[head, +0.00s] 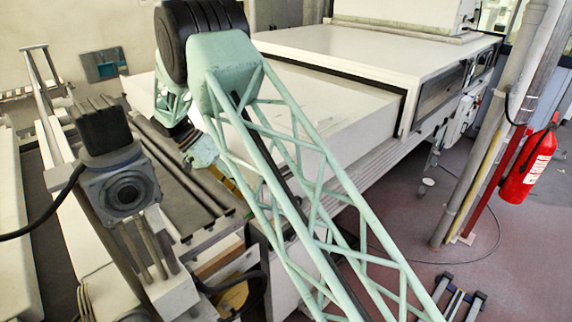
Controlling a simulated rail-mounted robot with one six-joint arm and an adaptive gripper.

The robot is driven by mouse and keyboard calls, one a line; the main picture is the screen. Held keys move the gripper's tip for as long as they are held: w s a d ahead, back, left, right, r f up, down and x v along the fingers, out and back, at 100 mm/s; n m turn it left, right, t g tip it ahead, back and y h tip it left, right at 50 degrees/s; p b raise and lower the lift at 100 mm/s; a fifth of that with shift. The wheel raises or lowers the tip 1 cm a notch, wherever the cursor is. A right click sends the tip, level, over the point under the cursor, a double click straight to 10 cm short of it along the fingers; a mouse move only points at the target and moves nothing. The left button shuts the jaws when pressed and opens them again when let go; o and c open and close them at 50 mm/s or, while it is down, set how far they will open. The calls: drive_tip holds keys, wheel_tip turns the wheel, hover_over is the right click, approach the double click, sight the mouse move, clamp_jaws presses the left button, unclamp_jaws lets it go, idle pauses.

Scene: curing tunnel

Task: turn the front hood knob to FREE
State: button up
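The white hood (350,50) of the tunnel fills the upper middle, with a lower white cover (285,105) in front of it. I cannot make out the front hood knob or any FREE marking. My pale green truss arm crosses the middle of the view, with a black joint at its top. Its far links drop behind the truss toward the slatted bed on the left.
A slatted metal bed (185,180) and a black motor on a post (122,190) stand at the left. At the right are a grey pole (490,130), a red fire extinguisher (530,165) and a cable on the reddish floor (520,260). Floor between tunnel and pole looks mostly clear.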

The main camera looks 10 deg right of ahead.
drive_tip(key=shift+s+d+r+m+t+y+b, duration=0.1)
drive_tip(key=shift+s+m+t+y+b, duration=0.1)
drive_tip(key=shift+t+y+b, duration=0.6)
drive_tip(key=shift+s+d+m+t+y+b, duration=0.1)
drive_tip(key=shift+m+t+y+b, duration=0.1)
drive_tip(key=shift+t+y+b, duration=0.55)
drive_tip(key=v, duration=1.4)
drive_tip(key=s+d+r+n+y+b, duration=0.1)
drive_tip(key=s+d+r+b, duration=0.2)
drive_tip(key=s+d, duration=0.4)
drive_tip(key=s+d+r+n+b, duration=0.2)
drive_tip(key=s+d+r, duration=0.3)
drive_tip(key=d, duration=0.5)
drive_tip(key=shift+s+d+r+y+b, duration=0.35)
drive_tip(key=shift+s+b, duration=0.4)
drive_tip(key=shift+s, duration=0.45)
idle(0.3)
drive_tip(key=w+a+f+m+t, duration=0.1)
drive_tip(key=w+a+f+m, duration=0.1)
drive_tip(key=w+a+f, duration=0.2)
drive_tip(key=w+a+f+m+t, duration=0.1)
drive_tip(key=w+a+f, duration=0.4)
drive_tip(key=a, duration=0.6)
drive_tip(key=shift+w+m+t+b, duration=0.4)
drive_tip(key=shift+w+t, duration=0.15)
drive_tip(key=shift+w, duration=0.1)
